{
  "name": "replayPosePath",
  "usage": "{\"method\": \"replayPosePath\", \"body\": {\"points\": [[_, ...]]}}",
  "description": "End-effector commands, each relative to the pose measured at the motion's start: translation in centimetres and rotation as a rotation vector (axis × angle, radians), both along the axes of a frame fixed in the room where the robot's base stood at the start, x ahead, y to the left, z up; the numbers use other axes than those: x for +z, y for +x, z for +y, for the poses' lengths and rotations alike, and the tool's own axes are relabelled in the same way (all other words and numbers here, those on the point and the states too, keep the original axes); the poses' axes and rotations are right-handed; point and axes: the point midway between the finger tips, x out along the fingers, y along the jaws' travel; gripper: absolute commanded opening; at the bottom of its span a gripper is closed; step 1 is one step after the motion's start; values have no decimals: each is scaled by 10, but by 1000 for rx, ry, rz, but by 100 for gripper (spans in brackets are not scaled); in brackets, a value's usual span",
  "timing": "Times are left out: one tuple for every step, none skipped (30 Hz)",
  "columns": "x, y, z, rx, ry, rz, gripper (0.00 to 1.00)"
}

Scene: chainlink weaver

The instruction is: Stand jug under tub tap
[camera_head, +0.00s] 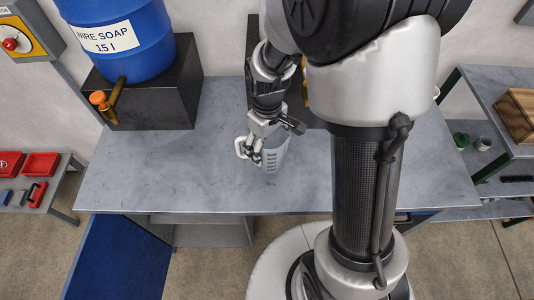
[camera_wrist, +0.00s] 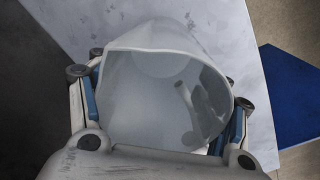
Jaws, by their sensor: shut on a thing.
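The jug (camera_head: 272,158) is a translucent grey measuring jug with a white handle on its left side. It looks upright, on or just above the metal bench; I cannot tell which. My gripper (camera_head: 267,148) is shut on it. In the wrist view the jug (camera_wrist: 165,95) fills the middle, its open mouth toward the camera, and the fingers of my gripper (camera_wrist: 165,110) lie along both sides. The blue tub (camera_head: 122,38), labelled "WIRE SOAP 15 l", stands on a black block at the back left. Its brass tap (camera_head: 115,92) with an orange knob points toward the front left, left of the jug.
The black block (camera_head: 150,105) rises from the bench (camera_head: 165,175) at the back left. The bench top between block and jug is clear. Red trays (camera_head: 40,165) lie on a low shelf at far left. A wooden box (camera_head: 515,112) sits on a right-hand rack.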

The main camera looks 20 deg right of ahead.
Motion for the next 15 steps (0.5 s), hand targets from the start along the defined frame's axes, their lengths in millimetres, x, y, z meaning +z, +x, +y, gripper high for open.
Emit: {"method": "replayPosePath", "body": {"points": [[-4,0,0,0,0,1,40],[-7,0,0,0,0,1,40],[-12,0,0,0,0,1,40],[-17,-1,0,0,0,2,40],[-22,-1,0,0,0,2,40],[-29,-1,0,0,0,2,40],[-34,-1,0,0,0,3,40],[-38,-1,0,0,0,3,40],[-42,0,0,0,0,1,40],[-43,0,0,0,0,1,40],[-43,0,0,0,0,0,40],[-43,0,0,0,0,0,40],[-42,0,0,0,0,-1,40],[-42,0,0,0,0,-1,40],[-42,0,0,0,0,-1,40]]}}
